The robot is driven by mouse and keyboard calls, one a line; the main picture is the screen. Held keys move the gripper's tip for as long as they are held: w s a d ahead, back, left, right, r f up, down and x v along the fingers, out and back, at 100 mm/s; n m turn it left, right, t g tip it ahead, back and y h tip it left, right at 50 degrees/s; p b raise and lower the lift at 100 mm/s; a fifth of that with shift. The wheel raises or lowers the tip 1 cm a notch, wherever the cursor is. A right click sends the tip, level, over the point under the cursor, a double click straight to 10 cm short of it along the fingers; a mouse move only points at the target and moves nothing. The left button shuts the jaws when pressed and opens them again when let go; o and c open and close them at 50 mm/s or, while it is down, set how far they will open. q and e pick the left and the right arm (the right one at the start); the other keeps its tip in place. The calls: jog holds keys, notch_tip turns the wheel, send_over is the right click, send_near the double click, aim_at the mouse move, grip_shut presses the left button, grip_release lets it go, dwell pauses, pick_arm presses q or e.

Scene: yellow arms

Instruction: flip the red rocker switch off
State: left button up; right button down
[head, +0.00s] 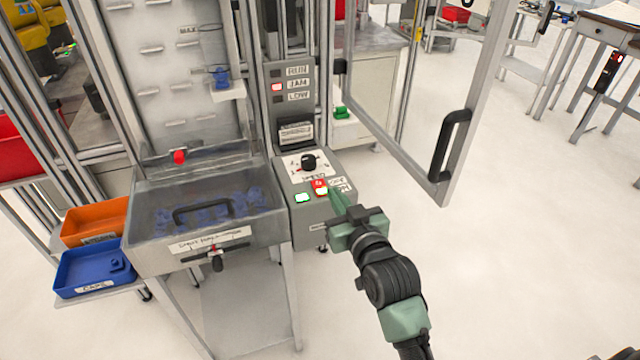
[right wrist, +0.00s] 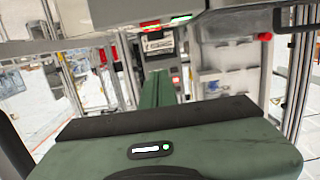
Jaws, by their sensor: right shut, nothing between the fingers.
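A small red lit control (head: 319,183), which looks like the red rocker switch, sits on the sloping grey control panel (head: 305,222). Whether it is on or off is too small to tell. My right gripper (head: 338,200) is shut and empty, its fingertips just to the right of the red control and close to the panel's right edge. I cannot tell whether they touch it. In the right wrist view the shut fingers (right wrist: 158,90) point away from the camera. My left gripper is not in view.
Beside the red control are a green-lit button (head: 302,197) and a pale lit one (head: 322,191), with a black knob (head: 309,161) above. A grey hopper (head: 205,225) of blue parts stands left. An open framed door (head: 440,190) stands to the right, over clear floor.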

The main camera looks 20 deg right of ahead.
jog(key=shift+w, duration=0.1)
jog(key=p, duration=0.2)
send_over(320, 192)
jog(key=shift+w+f, duration=0.1)
jog(key=shift+f, duration=0.5)
notch_tip(320, 192, down, 3)
jog(key=shift+r, duration=0.1)
jog(key=shift+f, duration=0.7)
